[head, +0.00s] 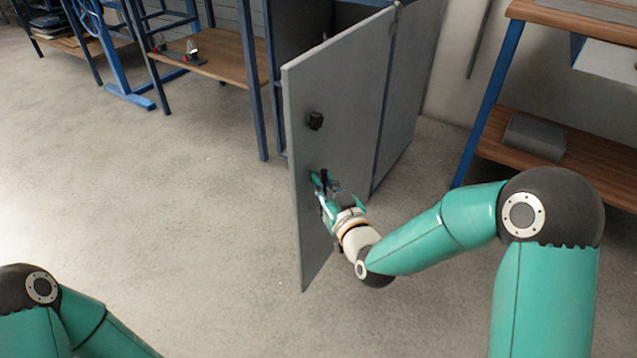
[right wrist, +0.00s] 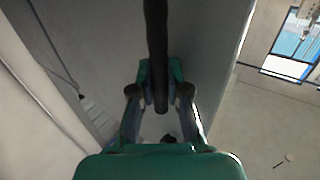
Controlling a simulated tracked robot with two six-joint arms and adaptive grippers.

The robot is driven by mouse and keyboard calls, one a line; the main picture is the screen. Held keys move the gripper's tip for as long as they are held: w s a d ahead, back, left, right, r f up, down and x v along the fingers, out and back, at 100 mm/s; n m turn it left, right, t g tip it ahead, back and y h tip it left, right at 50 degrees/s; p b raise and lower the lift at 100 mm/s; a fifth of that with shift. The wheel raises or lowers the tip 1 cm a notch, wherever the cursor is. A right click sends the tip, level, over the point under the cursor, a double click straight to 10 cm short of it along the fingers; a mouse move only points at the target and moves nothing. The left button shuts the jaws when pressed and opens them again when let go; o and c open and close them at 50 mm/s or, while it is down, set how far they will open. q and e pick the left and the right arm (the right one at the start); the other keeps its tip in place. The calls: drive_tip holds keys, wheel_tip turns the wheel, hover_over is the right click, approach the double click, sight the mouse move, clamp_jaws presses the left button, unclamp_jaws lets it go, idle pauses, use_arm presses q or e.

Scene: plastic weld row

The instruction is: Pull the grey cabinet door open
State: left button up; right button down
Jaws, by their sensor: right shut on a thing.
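The grey cabinet door (head: 345,110) stands swung well out from the cabinet (head: 398,110), with its dark interior partly showing behind the door's top edge. A black round knob (head: 315,120) sits on the door's upper part. My right gripper (head: 322,183) is at the door's face below the knob. In the right wrist view my right gripper (right wrist: 160,95) is shut on a dark bar-shaped handle (right wrist: 157,45) that runs between its fingers. My left gripper is outside the head view; only part of my left arm shows at the lower left.
A blue-framed shelf (head: 215,55) stands left of the cabinet. A blue-legged wooden workbench (head: 560,150) stands at the right, with a grey box (head: 534,138) on its lower board. The concrete floor (head: 180,200) left of the door is clear.

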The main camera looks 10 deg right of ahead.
drive_tip(key=shift+a+f, duration=0.1)
drive_tip(key=shift+a, duration=0.2)
drive_tip(key=c, duration=1.2)
unclamp_jaws()
drive_tip(key=shift+o, duration=0.3)
drive_tip(key=shift+d, duration=0.1)
drive_tip(key=s+d, duration=0.1)
drive_tip(key=s, duration=0.6)
drive_tip(key=shift+s+d, duration=0.2)
drive_tip(key=shift+d, duration=0.1)
